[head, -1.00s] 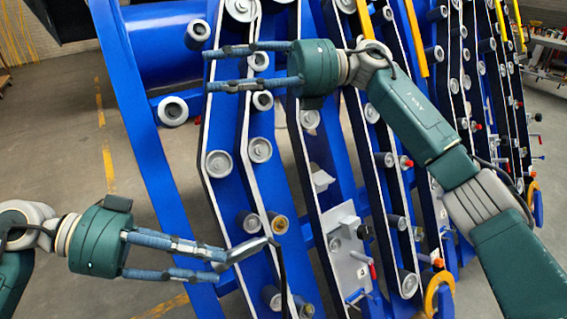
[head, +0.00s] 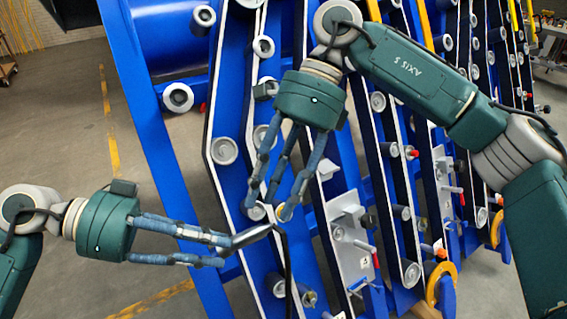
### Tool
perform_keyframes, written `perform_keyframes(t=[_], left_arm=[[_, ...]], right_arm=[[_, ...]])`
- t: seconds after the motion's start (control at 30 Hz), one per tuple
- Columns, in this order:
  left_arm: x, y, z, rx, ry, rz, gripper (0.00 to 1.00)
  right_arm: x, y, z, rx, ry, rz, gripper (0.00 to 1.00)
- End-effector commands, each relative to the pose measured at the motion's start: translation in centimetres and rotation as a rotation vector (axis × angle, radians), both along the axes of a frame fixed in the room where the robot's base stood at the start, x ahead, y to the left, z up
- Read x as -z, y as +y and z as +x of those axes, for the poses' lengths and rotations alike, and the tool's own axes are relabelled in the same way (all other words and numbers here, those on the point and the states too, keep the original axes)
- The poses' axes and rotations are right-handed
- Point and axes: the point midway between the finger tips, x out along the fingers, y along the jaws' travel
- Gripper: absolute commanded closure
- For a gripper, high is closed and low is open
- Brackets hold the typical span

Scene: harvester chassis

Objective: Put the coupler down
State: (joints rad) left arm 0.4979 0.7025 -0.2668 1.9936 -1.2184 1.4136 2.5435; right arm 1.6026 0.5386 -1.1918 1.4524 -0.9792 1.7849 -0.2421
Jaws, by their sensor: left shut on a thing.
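The coupler (head: 250,236) is a grey metal piece at the fingertips of my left gripper (head: 221,251), with a black hose (head: 287,268) hanging from its right end. My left gripper comes in from the left and is shut on the coupler, holding it tilted, its right end higher, in front of the blue chassis (head: 150,130). My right gripper (head: 270,206) points down from above, its fingers apart and nothing seen between them. Its fingertips appear just above the coupler; whether they touch it I cannot tell.
The chassis carries slanted blue rails with several grey rollers (head: 224,150). A grey plate (head: 350,250) with a red-tipped pin is fixed to the right of the hose. A yellow ring (head: 440,285) sits lower right.

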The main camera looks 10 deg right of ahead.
Motion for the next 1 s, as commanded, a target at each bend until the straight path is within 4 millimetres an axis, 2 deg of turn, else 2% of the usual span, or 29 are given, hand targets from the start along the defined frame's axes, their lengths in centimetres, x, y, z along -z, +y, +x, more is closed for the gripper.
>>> perform_keyframes(t=[0.1, 0.3, 0.7, 0.9, 1.0], left_arm=[[-0.1, 0.0, 0.0, 0.0, 0.0, -0.001, 1.0], [-0.1, 0.0, 0.0, 0.0, 0.0, -0.001, 1.0], [0.0, 0.0, 0.0, 0.0, 0.0, -0.001, 1.0], [-0.1, 0.0, 0.0, 0.001, -0.001, -0.002, 1.0], [-0.1, 0.0, -0.1, 0.003, -0.001, -0.004, 1.0]], right_arm=[[1.7, 0.9, -0.9, -0.003, 0.002, 0.001, 0.6], [3.5, 1.9, -1.7, 0.0, 0.001, 0.001, 0.6], [4.1, 2.2, -1.9, 0.001, 0.001, 0.003, 0.6], [4.1, 2.2, -1.9, 0.002, 0.0, 0.001, 1.0], [4.2, 2.1, -1.8, 0.003, -0.001, 0.0, 1.0]])
